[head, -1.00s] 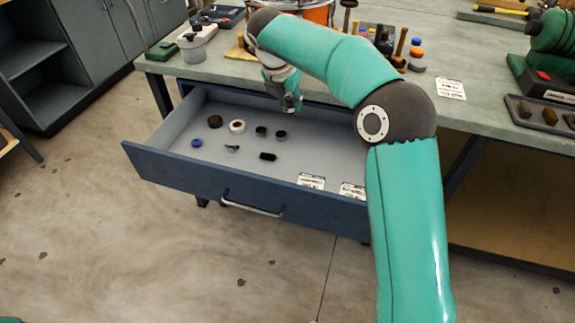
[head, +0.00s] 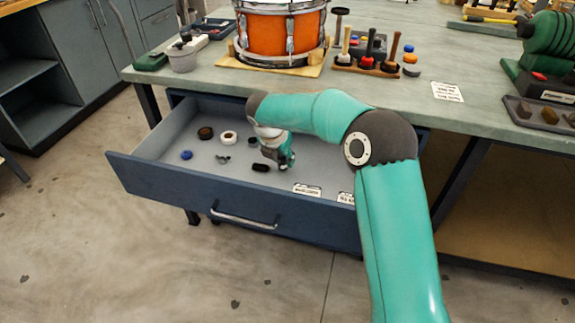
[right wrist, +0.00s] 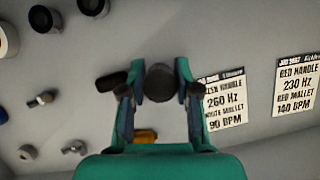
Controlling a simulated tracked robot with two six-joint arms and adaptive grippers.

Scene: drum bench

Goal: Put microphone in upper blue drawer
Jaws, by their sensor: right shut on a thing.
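The blue drawer (head: 150,182) under the bench is pulled open. My right gripper (head: 285,164) is down inside it, seen from above and partly hidden by my own arm. In the right wrist view the gripper (right wrist: 160,88) is shut on a dark, round-ended thing, the microphone (right wrist: 160,80), over the pale drawer floor. I cannot tell whether the microphone touches the floor. Its body is mostly hidden behind the fingers. My left gripper is not in view.
In the drawer lie a brown roll (head: 205,133), a white roll (head: 228,136), a blue piece (head: 186,155), a black piece (head: 261,167) and printed cards (head: 306,190). An orange drum (head: 282,30) and a mallet rack (head: 366,66) stand on the bench above.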

